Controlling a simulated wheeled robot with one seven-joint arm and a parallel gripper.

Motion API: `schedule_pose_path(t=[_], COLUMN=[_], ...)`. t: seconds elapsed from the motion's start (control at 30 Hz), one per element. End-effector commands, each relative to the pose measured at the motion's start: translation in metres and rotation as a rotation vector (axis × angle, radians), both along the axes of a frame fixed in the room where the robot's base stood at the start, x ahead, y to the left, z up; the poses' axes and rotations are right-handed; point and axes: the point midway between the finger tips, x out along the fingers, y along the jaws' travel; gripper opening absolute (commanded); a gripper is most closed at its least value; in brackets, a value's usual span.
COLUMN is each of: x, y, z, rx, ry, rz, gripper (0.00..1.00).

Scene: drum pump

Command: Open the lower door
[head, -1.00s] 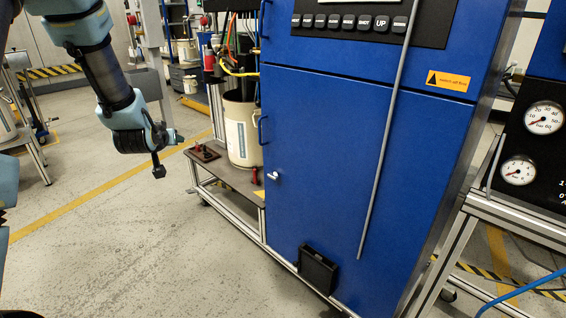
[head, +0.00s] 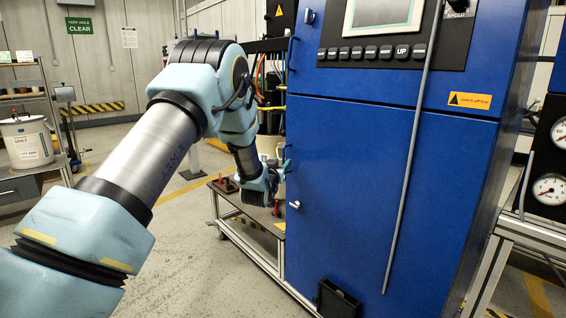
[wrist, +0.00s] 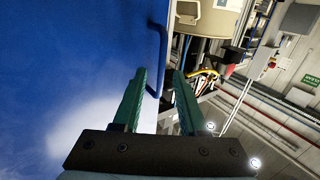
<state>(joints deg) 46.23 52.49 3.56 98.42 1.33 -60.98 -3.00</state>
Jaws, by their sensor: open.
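The lower door (head: 350,180) is the large blue panel of the cabinet in the head view, and it looks closed. A small silver latch or key (head: 295,204) sits near its left edge. My gripper (head: 285,166) is at the door's left edge, partly hidden by my wrist. In the wrist view my gripper (wrist: 161,72) is open, with two green fingers. The blue bar handle (wrist: 161,48) of the door shows between the fingertips in the picture. I cannot tell whether either finger touches it. The door face (wrist: 70,70) fills the left of that view.
A grey rod (head: 408,165) hangs down the cabinet front. A low trolley (head: 250,210) stands left of the cabinet, and a gauge panel (head: 550,160) stands at the right. The floor in front is clear.

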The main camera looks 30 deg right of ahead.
Motion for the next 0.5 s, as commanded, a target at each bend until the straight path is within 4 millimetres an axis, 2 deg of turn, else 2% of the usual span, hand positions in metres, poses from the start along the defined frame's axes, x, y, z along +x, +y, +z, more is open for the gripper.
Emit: schedule_pose_path(t=[0.2, 0.5], x=[0.014, 0.016], y=[-0.014, -0.016], z=[0.0, 0.0], rx=[0.001, 0.001], ry=[0.001, 0.001], rz=[0.0, 0.0], gripper=[0.42, 0.42])
